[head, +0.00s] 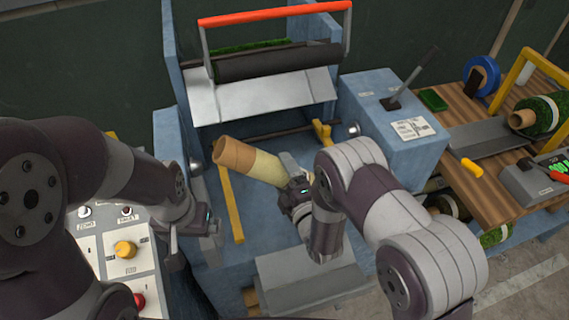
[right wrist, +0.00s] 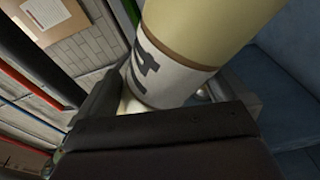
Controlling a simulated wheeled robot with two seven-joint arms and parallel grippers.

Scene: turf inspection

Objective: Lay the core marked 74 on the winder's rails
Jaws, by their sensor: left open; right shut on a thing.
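The core (head: 252,162), a tube with a brown end and a pale yellow middle, is in my right gripper (head: 296,188). The right wrist view shows the core (right wrist: 180,65) between the fingers, with a white band bearing a dark, partly hidden marking in which a 4 can be read. The winder (head: 275,215) is blue, with a yellow left rail (head: 232,208) and a yellow right rail (head: 322,134). The core's brown end is over the far part of the left rail; I cannot tell whether they touch. My left gripper (head: 196,226) is open and empty at the winder's left side.
A red-handled guard (head: 275,62) with a dark roller stands above the winder's back. A blue box with a lever (head: 390,120) is at its right. A control panel (head: 125,250) is at left. A wooden bench (head: 480,125) at right holds a turf roll (head: 541,115) and tools.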

